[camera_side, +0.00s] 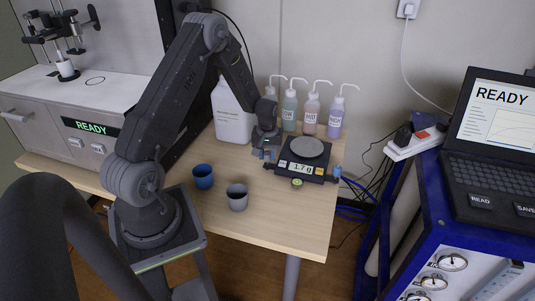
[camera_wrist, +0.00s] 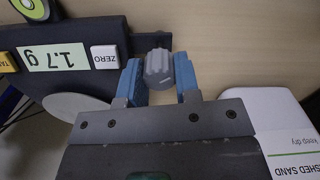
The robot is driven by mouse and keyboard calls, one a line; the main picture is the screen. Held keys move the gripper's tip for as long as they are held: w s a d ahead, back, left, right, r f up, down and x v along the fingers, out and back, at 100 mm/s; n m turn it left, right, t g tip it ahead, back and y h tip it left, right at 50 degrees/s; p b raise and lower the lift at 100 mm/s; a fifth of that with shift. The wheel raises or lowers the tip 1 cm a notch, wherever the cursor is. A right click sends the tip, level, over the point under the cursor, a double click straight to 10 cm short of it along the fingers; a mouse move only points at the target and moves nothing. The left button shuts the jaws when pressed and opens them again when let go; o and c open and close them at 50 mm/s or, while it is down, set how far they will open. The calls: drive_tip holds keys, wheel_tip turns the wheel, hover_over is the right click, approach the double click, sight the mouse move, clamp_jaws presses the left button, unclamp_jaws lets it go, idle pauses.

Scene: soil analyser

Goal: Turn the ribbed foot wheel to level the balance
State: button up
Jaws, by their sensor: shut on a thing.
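The balance (camera_side: 318,177) stands on the bench with a round grey pan (camera_side: 307,147) and a display reading 1.7 g. In the wrist view the balance (camera_wrist: 88,28) is upside down at the left. My gripper (camera_side: 264,155) is at its left side; in the wrist view its blue fingers (camera_wrist: 160,78) are on both sides of the grey ribbed foot wheel (camera_wrist: 158,66), shut on it. A green round level (camera_side: 297,183) sits at the balance's front; in the wrist view the level (camera_wrist: 33,8) is cut off by the frame edge, so the bubble's position is unclear.
A white sand container (camera_side: 232,115) stands close behind my gripper, and several wash bottles (camera_side: 311,113) stand behind the balance. A blue cup (camera_side: 203,177) and a grey cup (camera_side: 237,198) stand front left. The front right of the bench is clear.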

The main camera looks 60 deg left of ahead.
sight(267, 153)
drive_tip(key=shift+w, duration=0.1)
idle(0.3)
drive_tip(key=o, duration=0.9)
drive_tip(key=shift+o, duration=0.2)
drive_tip(key=shift+r, duration=0.1)
wheel_tip(267, 153, up, 14)
